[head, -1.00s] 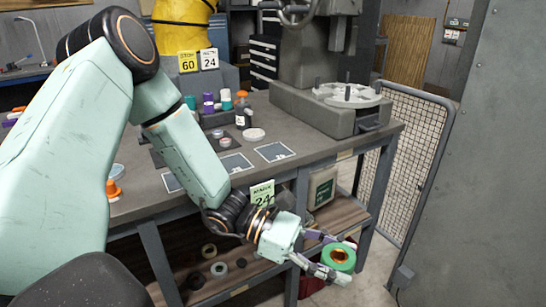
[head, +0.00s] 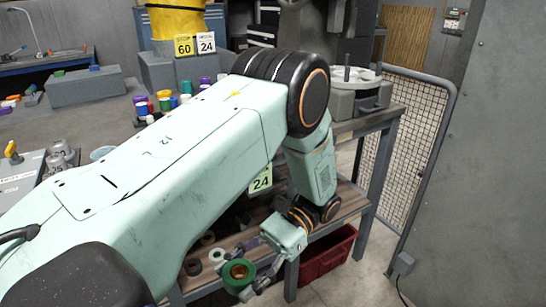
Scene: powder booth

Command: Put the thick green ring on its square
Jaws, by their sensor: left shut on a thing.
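The thick green ring (head: 239,275), with an orange-brown inner core, is in the jaws of my left gripper (head: 246,276). The gripper holds it low, in front of the bench's lower shelf and below the bench top. My left arm crosses the middle of the head view and hides much of the bench top. The marked squares on the bench cannot be seen now behind the arm. My right gripper is not in view.
The bench (head: 385,118) carries small coloured pots (head: 150,108) and a machine with a round plate (head: 350,78). A red bin (head: 327,255) stands on the floor below. A mesh barrier (head: 412,140) and a grey panel (head: 480,200) bound the right side.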

